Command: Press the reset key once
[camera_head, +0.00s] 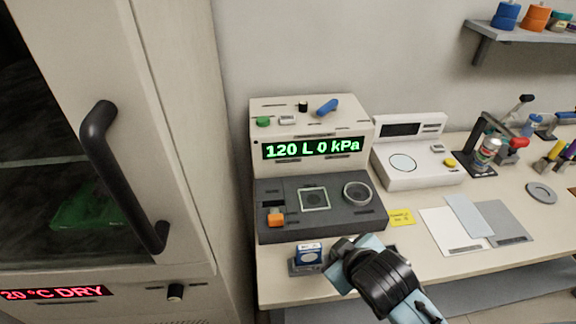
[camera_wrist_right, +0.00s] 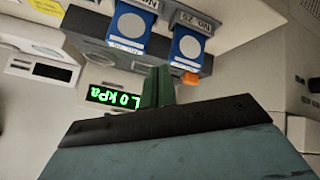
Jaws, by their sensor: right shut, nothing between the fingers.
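The classifier (camera_head: 311,180) is a white and dark grey bench unit with a green display (camera_head: 312,148) reading "120 L 0 kPa". On its top sit a green button (camera_head: 263,122), a small white key (camera_head: 287,120), a black knob (camera_head: 303,106) and a blue lever (camera_head: 327,107). The labels are too small to read, so I cannot tell for certain which is the reset key. My right gripper (camera_head: 343,250) is in front of the unit's lower right, apart from the top controls. In the right wrist view its fingers (camera_wrist_right: 157,88) are shut and empty. My left gripper is not in view.
An orange piece (camera_head: 275,218) sits on the unit's dark deck. A white scale (camera_head: 415,155) stands to the right. A cabinet with a black handle (camera_head: 112,170) is at left.

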